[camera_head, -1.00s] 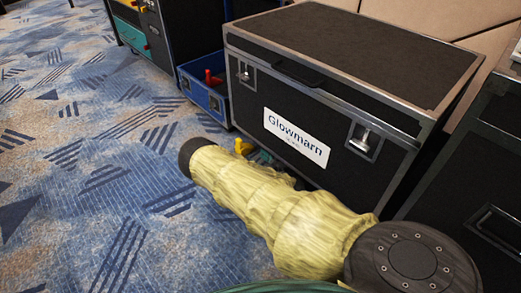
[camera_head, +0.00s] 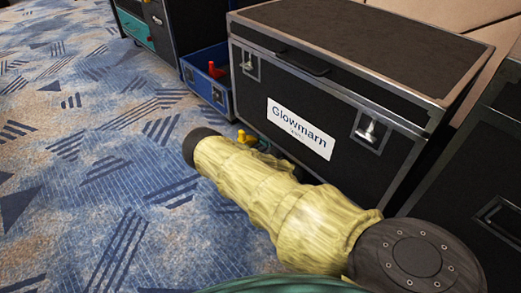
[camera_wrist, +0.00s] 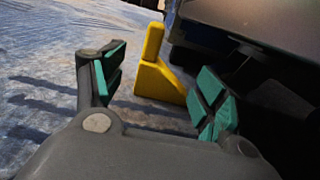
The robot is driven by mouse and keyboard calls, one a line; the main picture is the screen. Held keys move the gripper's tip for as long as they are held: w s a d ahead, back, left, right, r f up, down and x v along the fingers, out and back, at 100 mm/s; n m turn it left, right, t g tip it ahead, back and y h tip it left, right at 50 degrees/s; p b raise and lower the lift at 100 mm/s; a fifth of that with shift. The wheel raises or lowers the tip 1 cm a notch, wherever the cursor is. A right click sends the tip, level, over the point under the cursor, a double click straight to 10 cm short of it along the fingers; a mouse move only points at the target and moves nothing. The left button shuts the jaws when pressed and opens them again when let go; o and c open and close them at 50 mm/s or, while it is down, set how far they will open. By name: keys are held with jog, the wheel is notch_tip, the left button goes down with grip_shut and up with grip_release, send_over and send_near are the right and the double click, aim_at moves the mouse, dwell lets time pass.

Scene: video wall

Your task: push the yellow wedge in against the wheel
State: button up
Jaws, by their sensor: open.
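The yellow wedge (camera_wrist: 160,82) stands on the carpet in the wrist view, with an upright yellow post on its thick end. It is beyond and between the two teal-padded fingers of my gripper (camera_wrist: 157,72), which are open and apart, with nothing held. In the head view the wedge (camera_head: 243,139) shows just past the end of my arm, near the case's lower front edge. The wheel is not clearly visible. Dark shapes under the case at the right of the wrist view are too dim to tell apart.
A large black Glowmarn case (camera_head: 310,190) stands close on the right side of the wedge. A blue open bin (camera_head: 207,85) with a red item is behind. Another black case (camera_head: 495,180) stands at the right. The carpet (camera_head: 80,170) on the left is clear.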

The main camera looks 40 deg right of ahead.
aim_at(250, 141)
jog(key=shift+w+a+b, duration=0.15)
jog(key=shift+w+b, duration=0.45)
jog(key=shift+w, duration=1.1)
jog(key=shift+w+a+b, duration=0.15)
jog(key=shift+w+b, duration=0.45)
jog(key=shift+w, duration=1.05)
jog(key=c, duration=1.2)
